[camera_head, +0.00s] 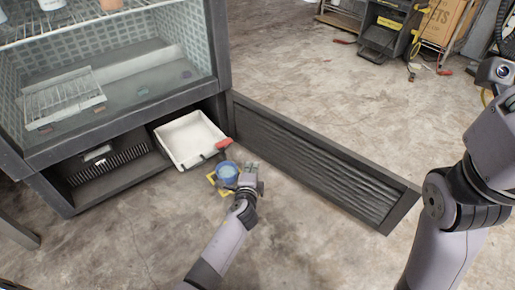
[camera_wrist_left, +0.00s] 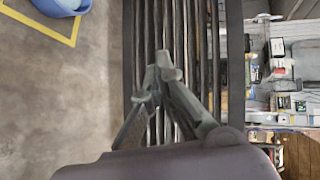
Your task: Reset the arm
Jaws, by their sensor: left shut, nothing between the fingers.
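My left arm comes up from the bottom of the head view. Its gripper (camera_head: 250,170) is shut and empty above the floor, just right of a blue round container (camera_head: 228,173). In the left wrist view the closed fingers (camera_wrist_left: 158,68) show in front of the dark slatted panel, with nothing between them. The blue container (camera_wrist_left: 62,5) is cut off at the top left there, beside a yellow floor marking (camera_wrist_left: 40,28). My right arm stands at the right of the head view; its gripper is not in view.
A freezer cabinet (camera_head: 226,60) stands at the left with its lower compartment open. A white tray (camera_head: 190,138) sits at that opening, with a red-handled tool (camera_head: 222,145) by it. Floor is clear at the bottom centre.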

